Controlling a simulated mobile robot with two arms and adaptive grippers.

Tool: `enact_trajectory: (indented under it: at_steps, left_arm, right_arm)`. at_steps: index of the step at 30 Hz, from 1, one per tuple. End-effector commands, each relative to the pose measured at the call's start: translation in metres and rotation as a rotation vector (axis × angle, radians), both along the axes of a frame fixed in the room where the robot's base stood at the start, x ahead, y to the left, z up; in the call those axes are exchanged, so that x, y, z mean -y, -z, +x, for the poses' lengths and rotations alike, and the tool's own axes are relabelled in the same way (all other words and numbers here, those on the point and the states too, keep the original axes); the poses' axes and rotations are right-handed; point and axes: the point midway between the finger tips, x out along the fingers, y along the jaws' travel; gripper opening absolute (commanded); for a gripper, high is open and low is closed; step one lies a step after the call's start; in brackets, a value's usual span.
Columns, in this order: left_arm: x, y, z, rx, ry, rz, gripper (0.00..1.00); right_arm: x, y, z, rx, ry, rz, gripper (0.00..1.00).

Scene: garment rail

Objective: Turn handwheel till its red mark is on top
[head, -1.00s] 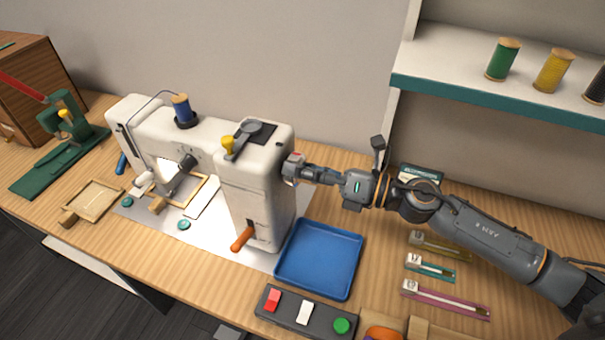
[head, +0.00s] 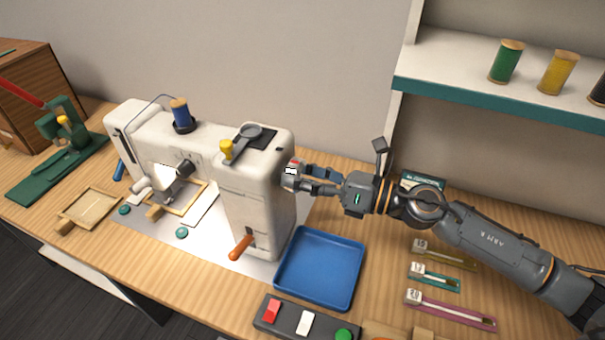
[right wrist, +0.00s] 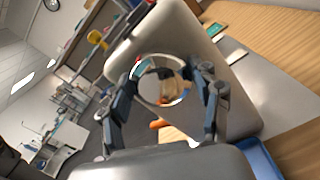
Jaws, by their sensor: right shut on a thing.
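The handwheel (head: 290,172) is on the right end of the white sewing machine (head: 255,190), mostly hidden by my gripper in the head view. In the right wrist view the handwheel (right wrist: 161,82) is a shiny round rim facing the camera. A small red spot, seemingly its red mark (head: 295,162), shows near the upper edge in the head view. My right gripper (head: 302,178) is shut on the handwheel, with one finger on each side of the rim in the right wrist view (right wrist: 163,84). My left gripper is not in view.
A blue tray (head: 320,268) lies below my right gripper. A switch box (head: 287,315) stands in front of it. Labelled strips (head: 450,308) lie to the right under my arm. A shelf (head: 480,75) with thread spools is at the back right.

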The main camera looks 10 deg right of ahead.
Motion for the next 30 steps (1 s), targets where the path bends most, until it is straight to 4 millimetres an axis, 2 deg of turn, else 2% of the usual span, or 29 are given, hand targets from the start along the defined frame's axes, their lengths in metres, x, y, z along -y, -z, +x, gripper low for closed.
enact_trajectory:
  at_steps: [1, 2, 4, 17, 23, 30]
  left_arm:
    - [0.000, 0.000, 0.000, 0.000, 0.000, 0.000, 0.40]
    - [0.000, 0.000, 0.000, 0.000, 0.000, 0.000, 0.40]
    - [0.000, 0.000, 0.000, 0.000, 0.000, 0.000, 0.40]
    - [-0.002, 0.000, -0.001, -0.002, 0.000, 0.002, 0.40]
    - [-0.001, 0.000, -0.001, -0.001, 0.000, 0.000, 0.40]
    - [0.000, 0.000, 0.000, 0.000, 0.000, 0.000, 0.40]
  right_arm:
    - [0.000, 0.002, -0.001, -0.004, -0.001, -0.003, 0.32]
    - [0.000, 0.002, -0.001, -0.004, -0.001, -0.003, 0.69]
    - [0.000, 0.002, -0.001, -0.004, -0.001, -0.002, 0.83]
    - [0.002, 0.001, -0.002, -0.003, -0.001, 0.000, 0.85]
    - [0.018, 0.002, -0.012, -0.007, 0.001, -0.001, 0.85]
    - [0.046, 0.003, -0.032, -0.008, 0.001, -0.001, 0.85]
